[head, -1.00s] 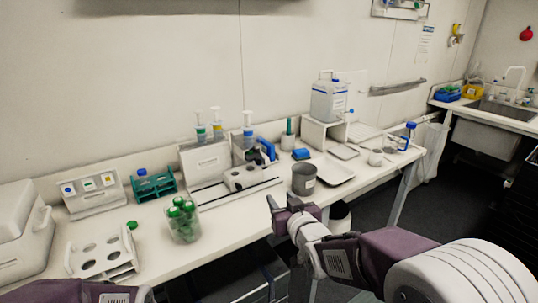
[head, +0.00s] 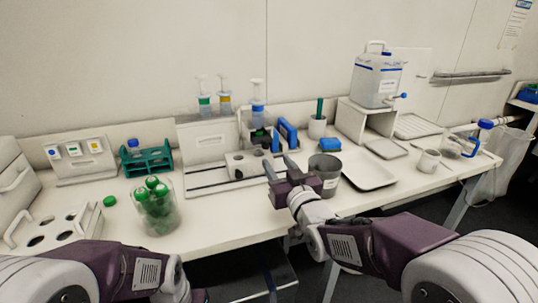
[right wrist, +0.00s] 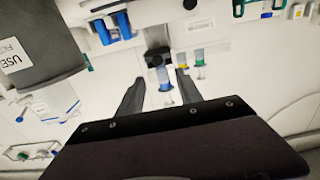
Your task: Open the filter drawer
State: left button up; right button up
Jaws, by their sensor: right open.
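No drawer is clearly marked as the filter drawer, and I cannot tell which one it is. A white cabinet (head: 12,185) with a handle-like groove stands at the far left edge, partly cut off. A white labelled box (head: 207,141) stands behind the rail in the middle of the bench; no open drawer shows on either. My left gripper is out of view.
A jar of green-capped tubes (head: 157,208) and a white rack (head: 53,233) stand at the front left. The grey beaker (head: 325,177) is close beside my right gripper, with a white tray (head: 366,171) beyond it. Syringes (head: 257,103) stand behind.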

aim_at(266, 146)
jog(key=x, duration=0.9)
jog(key=shift+w+d+f+p, duration=0.15)
jog(key=shift+w+f+p, duration=0.05)
jog(key=shift+p, duration=0.15)
grip_shut()
dwell(0.9)
